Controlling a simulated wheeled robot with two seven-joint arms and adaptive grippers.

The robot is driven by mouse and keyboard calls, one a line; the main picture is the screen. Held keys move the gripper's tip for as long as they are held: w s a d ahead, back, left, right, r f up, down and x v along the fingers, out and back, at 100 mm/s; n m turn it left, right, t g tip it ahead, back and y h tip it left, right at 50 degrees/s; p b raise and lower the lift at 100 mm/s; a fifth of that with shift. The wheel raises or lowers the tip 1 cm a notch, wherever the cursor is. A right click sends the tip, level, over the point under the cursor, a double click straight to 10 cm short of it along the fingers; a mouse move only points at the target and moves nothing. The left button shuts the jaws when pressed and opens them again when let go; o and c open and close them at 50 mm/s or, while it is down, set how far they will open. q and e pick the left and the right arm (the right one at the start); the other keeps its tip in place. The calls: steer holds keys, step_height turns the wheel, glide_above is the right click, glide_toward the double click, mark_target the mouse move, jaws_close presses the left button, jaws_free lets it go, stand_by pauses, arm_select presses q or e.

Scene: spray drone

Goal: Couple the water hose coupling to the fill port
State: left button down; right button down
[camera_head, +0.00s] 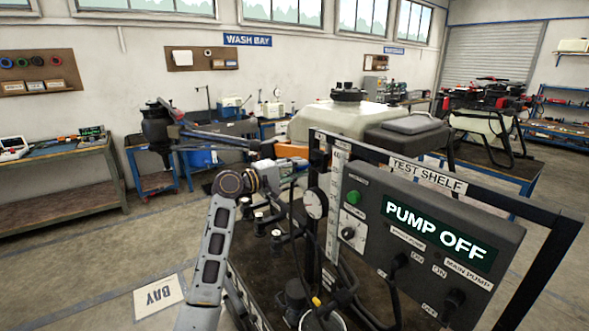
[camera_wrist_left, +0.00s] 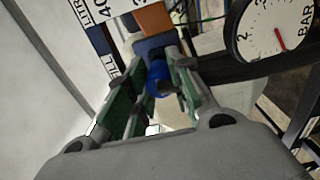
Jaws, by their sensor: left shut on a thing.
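My left gripper (camera_head: 296,164) reaches in beside the pale tank at the test shelf. In the left wrist view, its green-padded fingers (camera_wrist_left: 157,65) are shut on a blue part, which I take for the water hose coupling (camera_wrist_left: 158,82). An orange-brown block (camera_wrist_left: 154,19) shows just beyond the fingertips, near the scale and a partly hidden label ending in "ILL". I cannot tell whether this block is the fill port, or whether the coupling touches it. In the head view, the gripper and arm hide most of the coupling. My right gripper is not in view.
The pale tank (camera_head: 340,122) is behind the black frame (camera_head: 440,176). A pressure gauge (camera_head: 315,203) stands close right of my left gripper. The control box (camera_head: 430,230) reads "PUMP OFF". A drone arm with a black motor (camera_head: 157,125) extends left. Floor at left is clear.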

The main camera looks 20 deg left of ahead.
arm_select(q)
steer(key=shift+p, duration=0.7)
stand_by(2.1)
steer(key=shift+p+x, duration=0.35)
steer(key=shift+x, duration=1.1)
stand_by(1.2)
steer(key=c, duration=1.2)
jaws_free()
steer(key=shift+w+d, duration=0.1)
steer(key=shift+v, duration=6.1)
